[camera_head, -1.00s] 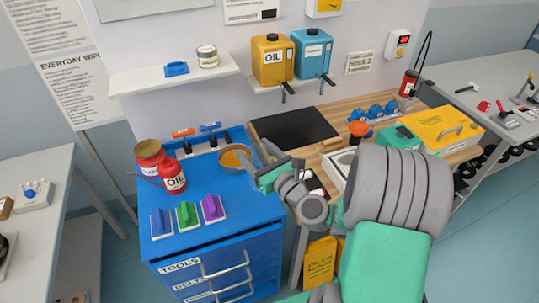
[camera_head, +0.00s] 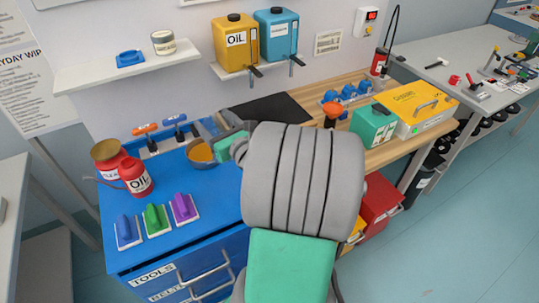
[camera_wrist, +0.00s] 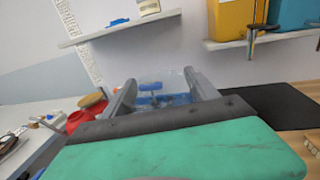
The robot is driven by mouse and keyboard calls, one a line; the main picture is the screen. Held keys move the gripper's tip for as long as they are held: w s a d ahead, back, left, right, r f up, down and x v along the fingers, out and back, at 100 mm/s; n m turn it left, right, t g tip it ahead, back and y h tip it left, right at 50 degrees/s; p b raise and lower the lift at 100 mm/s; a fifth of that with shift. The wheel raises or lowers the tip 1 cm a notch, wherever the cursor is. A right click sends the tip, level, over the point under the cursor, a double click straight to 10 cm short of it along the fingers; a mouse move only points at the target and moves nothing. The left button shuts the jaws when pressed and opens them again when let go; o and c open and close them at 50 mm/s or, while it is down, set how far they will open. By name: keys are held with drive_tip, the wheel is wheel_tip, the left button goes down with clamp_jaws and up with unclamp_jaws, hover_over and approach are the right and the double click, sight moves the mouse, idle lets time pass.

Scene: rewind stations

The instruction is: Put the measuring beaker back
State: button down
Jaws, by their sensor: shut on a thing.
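The measuring beaker (camera_wrist: 163,84) is a clear, see-through vessel between my fingers in the wrist view. Blue shapes behind it show through its wall. My gripper (camera_wrist: 160,92) is shut on it. In the head view my gripper (camera_head: 222,130) is partly hidden behind my own arm, above the back right of the blue cabinet (camera_head: 205,222). The beaker is hard to make out there. The shelf with the blue dish and the tin (camera_head: 128,70) has bare room; it also shows in the wrist view (camera_wrist: 110,32).
A bowl with orange contents (camera_head: 202,151) sits just below my gripper. Oil (camera_head: 236,42) and blue (camera_head: 277,36) containers sit on a wall shelf. A black mat (camera_head: 275,108) lies behind my arm.

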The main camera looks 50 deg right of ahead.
drive_tip(key=s+d+m+g+h+b, duration=0.2)
drive_tip(key=s+d+m+h+b, duration=0.3)
drive_tip(key=s+d, duration=0.55)
drive_tip(key=w+d+f+h, duration=0.1)
drive_tip(key=w+d+f, duration=1)
drive_tip(key=f, duration=0.1)
drive_tip(key=shift+w+d+f+n+p, duration=0.3)
drive_tip(key=shift+f+n, duration=0.05)
drive_tip(key=shift+n, duration=0.05)
drive_tip(key=shift+f, duration=0.1)
drive_tip(key=shift+f, duration=0.15)
drive_tip(key=shift+c, duration=1.1)
unclamp_jaws()
